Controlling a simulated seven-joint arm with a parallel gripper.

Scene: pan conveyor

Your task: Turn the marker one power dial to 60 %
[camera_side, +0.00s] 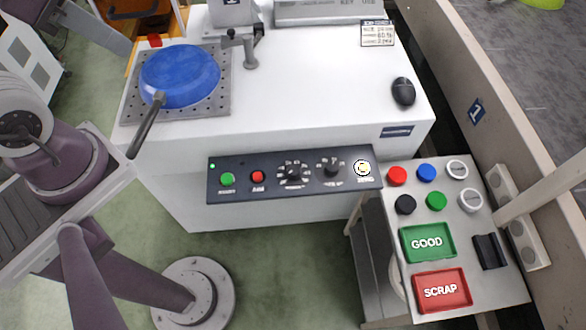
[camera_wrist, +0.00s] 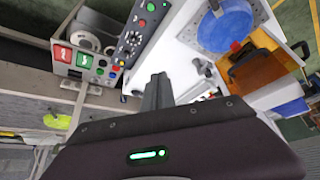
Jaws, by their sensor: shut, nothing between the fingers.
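The black control panel (camera_side: 272,189) is on the front of a white cabinet. It holds two black dials with white scale marks: a left dial (camera_side: 292,172) and a right dial (camera_side: 332,167). Their labels and settings are too small to read, so I cannot tell which is the power dial. The panel also shows in the wrist view (camera_wrist: 127,44), small and at the upper left of my fingers. My gripper (camera_wrist: 158,78) is shut and empty in the wrist view, apart from the panel. I cannot make out the fingers in the side view.
A green button (camera_side: 227,179), a red button (camera_side: 258,177) and a yellow-ringed button (camera_side: 362,168) flank the dials. A side stand holds several buttons, a GOOD tray (camera_side: 427,243) and a SCRAP tray (camera_side: 441,291).

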